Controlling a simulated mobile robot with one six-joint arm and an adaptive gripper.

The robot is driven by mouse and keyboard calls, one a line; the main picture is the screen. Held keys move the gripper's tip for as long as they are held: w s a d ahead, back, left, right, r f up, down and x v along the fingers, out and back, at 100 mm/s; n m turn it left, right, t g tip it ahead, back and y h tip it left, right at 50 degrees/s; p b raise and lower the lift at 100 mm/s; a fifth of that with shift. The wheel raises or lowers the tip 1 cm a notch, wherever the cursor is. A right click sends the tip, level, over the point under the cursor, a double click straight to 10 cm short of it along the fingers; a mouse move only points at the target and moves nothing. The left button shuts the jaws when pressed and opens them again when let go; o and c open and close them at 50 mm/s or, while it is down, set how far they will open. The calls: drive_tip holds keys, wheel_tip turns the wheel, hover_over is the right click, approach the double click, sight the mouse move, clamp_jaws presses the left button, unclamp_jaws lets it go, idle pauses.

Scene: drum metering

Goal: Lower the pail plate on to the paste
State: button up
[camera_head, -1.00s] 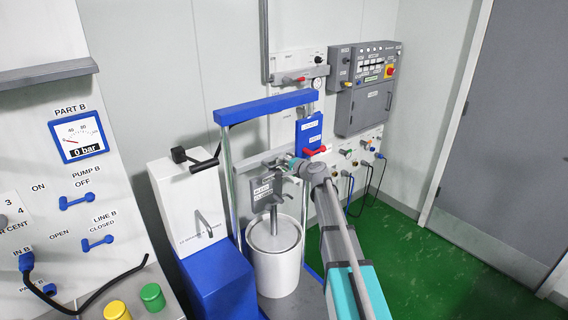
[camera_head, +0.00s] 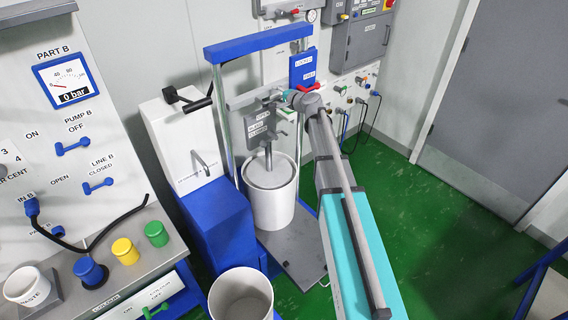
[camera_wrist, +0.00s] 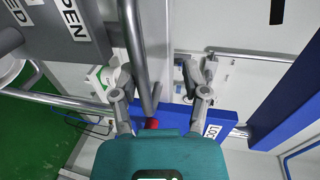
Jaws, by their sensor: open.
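The white pail (camera_head: 274,211) stands on a grey base plate inside a frame with a blue crossbar (camera_head: 258,45). The round grey pail plate (camera_head: 270,174) shows within the pail's rim, on a vertical rod (camera_head: 268,157). Whether it touches the paste, I cannot tell. My gripper (camera_head: 285,97) is above the pail, beside the grey block with the bleed label (camera_head: 258,122). In the wrist view, my gripper (camera_wrist: 160,82) has its fingers spread apart. A grey bar (camera_wrist: 134,40) runs down the picture between them; contact is unclear.
A blue lever panel (camera_head: 303,66) with a red handle is right behind my gripper. A white cabinet with a blue lower part (camera_head: 213,220) stands left of the frame. An empty-looking white bucket (camera_head: 241,296) is in front. Green floor is open to the right.

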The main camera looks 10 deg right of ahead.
wheel_tip(320, 180, up, 4)
drive_tip(key=p, duration=0.3)
drive_tip(key=shift+r, duration=0.1)
drive_tip(key=p+v, duration=0.3)
drive_tip(key=v, duration=1.1)
drive_tip(key=s+a+f+n+g+h+b, duration=0.1)
drive_tip(key=s+a+f+n+g+b, duration=0.1)
drive_tip(key=s+a+f+n+g, duration=0.3)
drive_tip(key=s+a+f+n+g+h+b, duration=0.1)
drive_tip(key=s+a+f+n+g, duration=0.3)
drive_tip(key=s+f, duration=0.7)
drive_tip(key=shift+s+a+f+n+g+h+b, duration=0.25)
drive_tip(key=shift+s+a+n+g+h+b, duration=0.15)
drive_tip(key=shift+s+a+g+b, duration=0.15)
drive_tip(key=shift+w, duration=0.1)
drive_tip(key=w+d+r+m+t+y+p, duration=0.1)
drive_tip(key=w+d+r+m+t, duration=0.3)
drive_tip(key=w+r, duration=0.3)
drive_tip(key=w+d+r+m+t+y+p, duration=0.1)
drive_tip(key=w+d+r+m+t, duration=0.3)
drive_tip(key=w+r+m+t, duration=0.2)
drive_tip(key=w+r, duration=0.2)
drive_tip(key=w, duration=0.1)
drive_tip(key=shift+d+p, duration=0.3)
drive_tip(key=shift+p, duration=0.1)
